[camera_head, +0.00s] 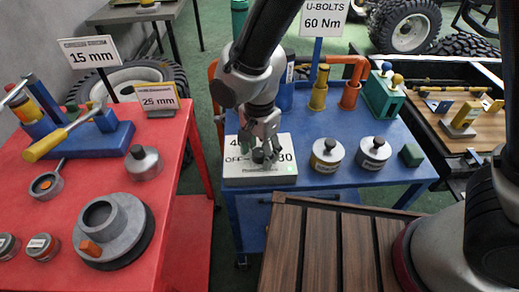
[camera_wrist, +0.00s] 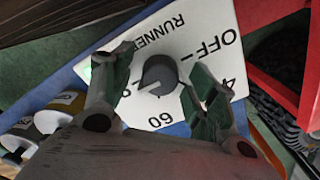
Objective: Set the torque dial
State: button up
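The torque dial is a dark round knob (camera_wrist: 160,75) on a white panel (camera_wrist: 205,35). The panel, marked OFF, 60 and other partly hidden numbers, lies on the blue table in the head view (camera_head: 240,170). A white line on the knob points to the lower left in the wrist view, toward a label partly hidden by a finger. My gripper (camera_wrist: 165,68) is open, with one finger on each side of the knob and visible gaps between. In the head view my gripper (camera_head: 264,149) is low over the panel and partly hides the knob.
A red table (camera_head: 180,150) with tools is at left. A slatted brown surface (camera_head: 325,245) is in front. Pipe parts stand behind.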

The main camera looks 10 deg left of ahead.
jog(key=c, duration=1)
